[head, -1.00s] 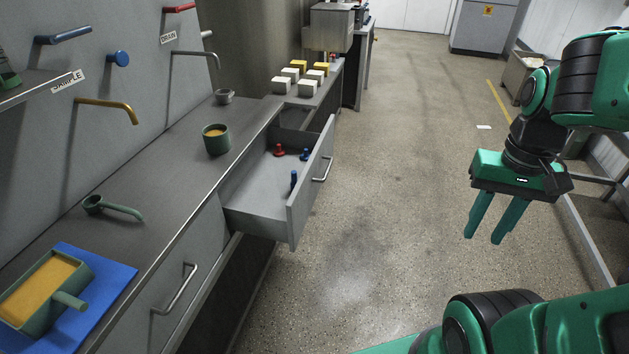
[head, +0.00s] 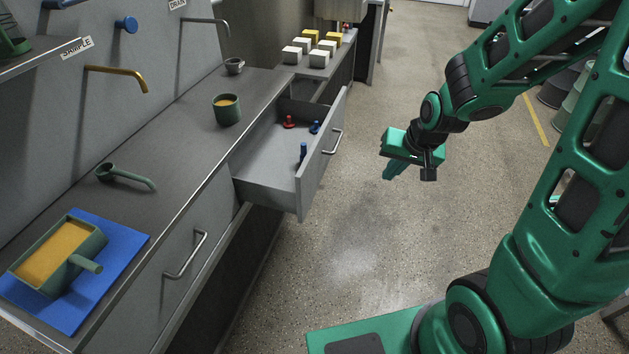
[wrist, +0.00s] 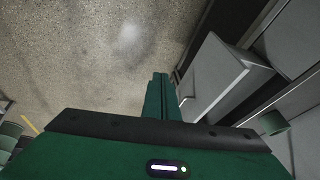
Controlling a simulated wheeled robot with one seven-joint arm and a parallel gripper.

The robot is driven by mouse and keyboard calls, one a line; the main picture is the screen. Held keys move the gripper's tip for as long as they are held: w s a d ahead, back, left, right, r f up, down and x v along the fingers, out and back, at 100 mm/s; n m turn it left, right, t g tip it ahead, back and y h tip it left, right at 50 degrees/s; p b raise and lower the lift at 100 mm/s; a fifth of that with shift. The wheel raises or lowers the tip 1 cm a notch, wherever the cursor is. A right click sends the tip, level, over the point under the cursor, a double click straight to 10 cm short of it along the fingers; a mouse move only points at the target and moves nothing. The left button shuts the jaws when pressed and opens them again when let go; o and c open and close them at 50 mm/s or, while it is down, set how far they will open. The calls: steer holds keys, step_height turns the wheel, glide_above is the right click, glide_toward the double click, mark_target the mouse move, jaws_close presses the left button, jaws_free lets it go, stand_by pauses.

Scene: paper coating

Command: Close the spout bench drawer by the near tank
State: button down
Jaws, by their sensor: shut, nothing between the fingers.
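The spout bench drawer (head: 312,178) is pulled out from the bench, with a silver bar handle (head: 333,141) on its front. Inside lie a red piece (head: 289,122) and two blue pieces (head: 303,151). My gripper (head: 389,173) is shut and empty, in the air to the right of the drawer front and apart from it. In the wrist view my shut fingers (wrist: 160,82) point toward the floor beside the drawer front (wrist: 207,80). The wrist view also shows the handle (wrist: 186,101) near the fingertips, with a gap between them.
The bench top (head: 185,150) carries a green cup (head: 227,109), a ladle (head: 122,176) and a yellow-filled tray (head: 52,256) on a blue mat (head: 122,238). Open floor (head: 385,240) lies right of the drawer.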

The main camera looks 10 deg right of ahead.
steer(key=w+a+f+t+y, duration=0.2)
steer(key=w+a+f, duration=0.4)
steer(key=a, duration=0.5)
glide_toward(309, 183)
step_height(309, 183, down, 4)
steer(key=w, duration=0.1)
steer(key=shift+w+a, duration=0.35)
steer(key=shift+w, duration=0.35)
